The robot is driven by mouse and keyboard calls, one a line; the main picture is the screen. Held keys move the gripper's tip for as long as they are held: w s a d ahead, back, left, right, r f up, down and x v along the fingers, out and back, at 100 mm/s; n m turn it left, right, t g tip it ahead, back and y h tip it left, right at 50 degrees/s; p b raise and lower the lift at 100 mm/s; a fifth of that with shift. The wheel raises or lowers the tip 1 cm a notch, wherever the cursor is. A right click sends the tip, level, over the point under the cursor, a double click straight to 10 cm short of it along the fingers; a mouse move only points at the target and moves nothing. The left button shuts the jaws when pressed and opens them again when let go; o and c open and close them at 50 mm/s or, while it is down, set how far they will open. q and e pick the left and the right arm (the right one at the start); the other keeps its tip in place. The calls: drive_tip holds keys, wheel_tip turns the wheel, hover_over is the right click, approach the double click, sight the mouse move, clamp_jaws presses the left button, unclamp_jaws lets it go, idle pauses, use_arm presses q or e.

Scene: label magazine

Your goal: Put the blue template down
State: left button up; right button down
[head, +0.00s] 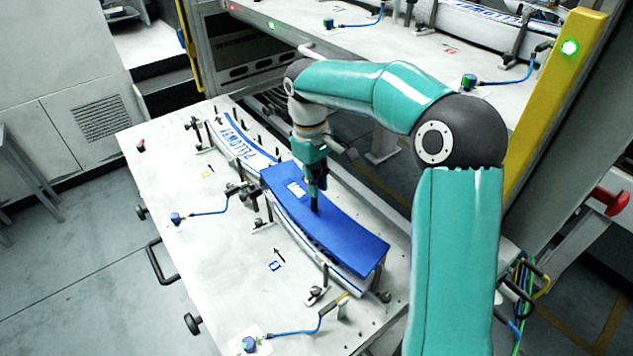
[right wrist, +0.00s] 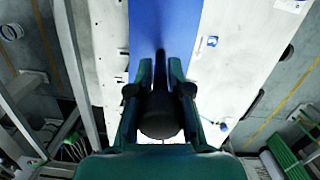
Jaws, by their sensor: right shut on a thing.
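The blue template (head: 345,228), a long curved plate with a small white label, is over the near half of a curved white part (head: 240,145) lettered in blue on the tabletop. I cannot tell whether it touches the part or hangs just above it. My right gripper (head: 315,200) points down at the template's middle and is shut on its black handle. In the right wrist view the fingers (right wrist: 160,90) flank the dark round handle (right wrist: 160,120), with the blue template (right wrist: 165,28) beyond. My left gripper is not in view.
The white table (head: 185,265) carries clamps along the part, and blue cables with blue plugs (head: 250,343). A black handle (head: 160,262) sticks out at its left edge. Behind stands a rack with a white shelf (head: 410,60) and a yellow post (head: 555,100). The table's left side has free room.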

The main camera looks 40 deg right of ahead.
drive_tip(key=shift+f, duration=0.2)
drive_tip(key=c, duration=1.1)
unclamp_jaws()
drive_tip(key=shift+r, duration=0.1)
drive_tip(key=shift+r, duration=0.2)
drive_tip(key=r, duration=0.4)
drive_tip(key=w+r+p, duration=0.1)
drive_tip(key=r, duration=0.6)
drive_tip(key=shift+w+r+p, duration=0.15)
drive_tip(key=shift+r+p, duration=0.15)
drive_tip(key=shift+r, duration=0.1)
drive_tip(key=shift+a, duration=0.1)
